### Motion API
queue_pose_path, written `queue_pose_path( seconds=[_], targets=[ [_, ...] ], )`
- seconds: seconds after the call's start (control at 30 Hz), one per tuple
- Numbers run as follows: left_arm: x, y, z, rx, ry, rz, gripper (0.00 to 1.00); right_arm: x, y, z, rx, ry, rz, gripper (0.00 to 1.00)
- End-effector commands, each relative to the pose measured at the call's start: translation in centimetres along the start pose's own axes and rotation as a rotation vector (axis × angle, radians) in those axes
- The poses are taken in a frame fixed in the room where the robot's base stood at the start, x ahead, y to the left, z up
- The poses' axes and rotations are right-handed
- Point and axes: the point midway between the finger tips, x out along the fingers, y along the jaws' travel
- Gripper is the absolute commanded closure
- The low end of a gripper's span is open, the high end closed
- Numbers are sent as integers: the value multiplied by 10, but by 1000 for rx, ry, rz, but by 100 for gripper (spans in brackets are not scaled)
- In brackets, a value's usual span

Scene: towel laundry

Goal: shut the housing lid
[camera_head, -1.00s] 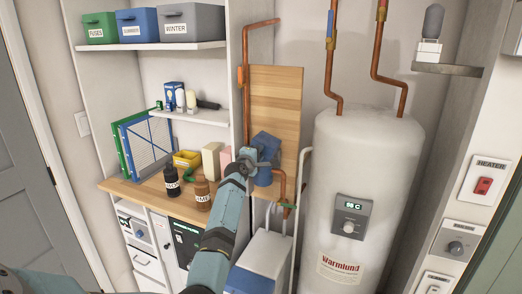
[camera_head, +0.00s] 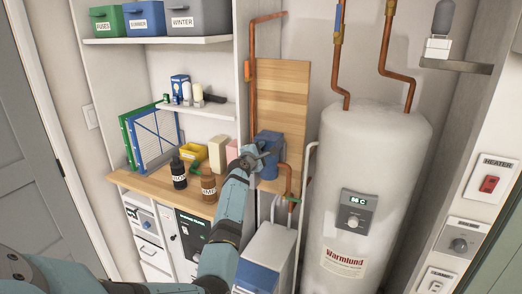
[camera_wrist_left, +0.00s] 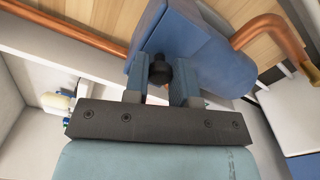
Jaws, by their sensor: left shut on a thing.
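The blue housing (camera_head: 269,169) is mounted on the wooden board beside copper pipes. Its blue lid (camera_head: 268,140) lies over the top and looks about level; I cannot tell whether a small gap remains. In the left wrist view the lid (camera_wrist_left: 145,36) is at the left end of the rounded housing body (camera_wrist_left: 220,62). My left gripper (camera_head: 254,156) is at the front of the housing. Its fingers (camera_wrist_left: 160,88) are closed around a small black knob (camera_wrist_left: 159,69), and they partly hide the housing. My right gripper is not in view.
The wooden board (camera_head: 290,90) backs the housing. A copper pipe (camera_head: 289,178) bends close below it. The white water heater (camera_head: 372,150) stands to the right. Brown (camera_head: 208,186) and black (camera_head: 179,172) bottles stand on the worktop (camera_head: 150,184) to the left.

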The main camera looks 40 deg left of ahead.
Motion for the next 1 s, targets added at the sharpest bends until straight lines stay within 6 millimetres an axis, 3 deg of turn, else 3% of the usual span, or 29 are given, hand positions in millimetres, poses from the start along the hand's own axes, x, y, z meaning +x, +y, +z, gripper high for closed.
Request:
queue_pose_path(
  seconds=[0.13, 0.17, 0.27, 0.67, 1.0],
  targets=[
    [0, -1, 0, -1, 0, -1, 100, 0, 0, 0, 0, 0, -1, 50],
    [0, -1, 0, -1, 0, -1, 71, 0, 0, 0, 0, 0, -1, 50],
    [0, -1, 0, 0, 0, -1, 50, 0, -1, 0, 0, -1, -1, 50],
    [-9, -2, 0, 1, -1, -1, 50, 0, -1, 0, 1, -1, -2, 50],
    [-82, -3, -1, 1, 1, 0, 50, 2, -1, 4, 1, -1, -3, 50]
  ],
)
